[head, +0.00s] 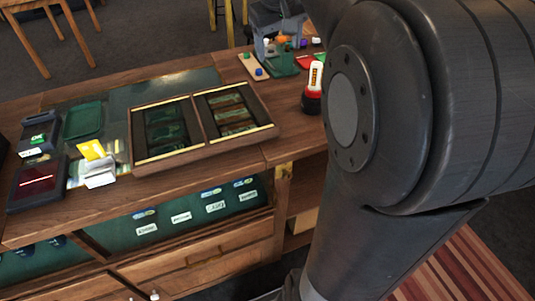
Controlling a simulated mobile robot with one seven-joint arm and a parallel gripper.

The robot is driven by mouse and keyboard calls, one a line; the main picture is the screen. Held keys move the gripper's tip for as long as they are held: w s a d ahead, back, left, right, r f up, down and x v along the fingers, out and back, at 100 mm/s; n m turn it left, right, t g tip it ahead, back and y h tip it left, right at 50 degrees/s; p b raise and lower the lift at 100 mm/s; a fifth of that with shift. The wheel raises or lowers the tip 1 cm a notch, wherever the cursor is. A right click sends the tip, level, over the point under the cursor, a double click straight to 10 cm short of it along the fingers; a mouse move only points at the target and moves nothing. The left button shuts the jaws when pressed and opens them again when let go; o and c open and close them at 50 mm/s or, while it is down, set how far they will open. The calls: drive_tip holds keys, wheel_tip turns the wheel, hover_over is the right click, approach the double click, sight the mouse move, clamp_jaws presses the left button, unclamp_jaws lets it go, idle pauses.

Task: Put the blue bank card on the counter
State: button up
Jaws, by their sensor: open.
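The wooden counter (215,164) runs from the left edge toward the back right, with a dark green inlay on top. I cannot make out a blue bank card on it. A yellow card (92,150) stands tilted in or behind a small white holder (98,172) at the counter's left part. My gripper is not in view; my large dark arm links fill the right side and hide part of the counter and floor.
A two-part wooden display tray (202,124) lies mid-counter. A card terminal (40,135), a dark box with a red display (37,182) and a green tray (83,120) are left. A red-and-white bottle-like item (312,90) stands right. Labelled shelves (180,218) and drawers lie below.

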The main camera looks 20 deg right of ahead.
drive_tip(key=s+a+f+t, duration=0.1)
drive_tip(key=s+a+f, duration=0.4)
drive_tip(key=s, duration=0.5)
drive_tip(key=s+a+f+t+y, duration=0.1)
drive_tip(key=s+a+f, duration=0.5)
drive_tip(key=s, duration=0.5)
drive_tip(key=shift+a+f+m+t+y, duration=0.2)
drive_tip(key=shift+m+t+y, duration=0.1)
drive_tip(key=shift+t, duration=0.1)
drive_tip(key=shift+s, duration=0.1)
